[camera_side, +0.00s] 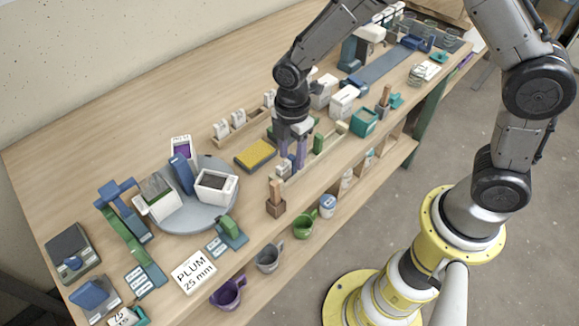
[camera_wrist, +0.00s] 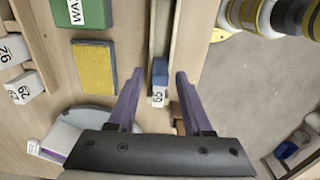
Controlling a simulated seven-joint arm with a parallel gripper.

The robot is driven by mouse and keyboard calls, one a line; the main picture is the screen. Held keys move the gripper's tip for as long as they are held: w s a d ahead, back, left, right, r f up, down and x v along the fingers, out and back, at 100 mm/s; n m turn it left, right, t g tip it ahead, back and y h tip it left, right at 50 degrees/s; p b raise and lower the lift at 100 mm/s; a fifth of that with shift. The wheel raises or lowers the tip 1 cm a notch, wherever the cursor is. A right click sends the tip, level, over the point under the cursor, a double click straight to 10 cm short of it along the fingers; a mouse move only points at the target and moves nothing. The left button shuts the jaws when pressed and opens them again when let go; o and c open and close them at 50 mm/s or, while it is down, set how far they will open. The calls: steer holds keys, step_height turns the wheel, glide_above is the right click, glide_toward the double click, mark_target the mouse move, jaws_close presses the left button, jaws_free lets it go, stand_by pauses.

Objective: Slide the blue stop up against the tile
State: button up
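A small blue block (camera_wrist: 160,70), which looks like the blue stop, sits on a narrow wooden rail (camera_wrist: 161,32) near the bench's front edge. In the side view the white tile (camera_side: 283,169) shows low at my fingers, partly hidden. My gripper (camera_wrist: 160,75) has its two purple fingers apart, one on each side of the blue block with a gap on both sides. In the side view my gripper (camera_side: 292,162) reaches down over the rail.
A yellow sponge (camera_side: 255,155) lies left of my gripper, and a green block (camera_side: 318,143) stands to its right. A wooden holder with a brush (camera_side: 276,205) is in front. A grey turntable (camera_side: 190,222) carries several items. Cups, including a green one (camera_side: 305,227), hang along the front edge.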

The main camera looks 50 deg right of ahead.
steer(key=shift+r, duration=3.5)
steer(key=s+d+r+m+t, duration=0.2)
steer(key=s+d+r, duration=0.15)
steer(key=r, duration=0.45)
steer(key=s+d+r+m+t, duration=0.2)
steer(key=d+r+m, duration=0.15)
steer(key=r, duration=0.35)
steer(key=s+d+m, duration=0.2)
steer(key=s+m, duration=0.4)
steer(key=s, duration=0.1)
steer(key=s+d+m+t, duration=0.1)
steer(key=s+d+m, duration=0.1)
steer(key=s+m, duration=0.4)
steer(key=shift+s+d+f+t, duration=0.3)
steer(key=shift+s+f, duration=0.15)
steer(key=shift+s, duration=0.35)
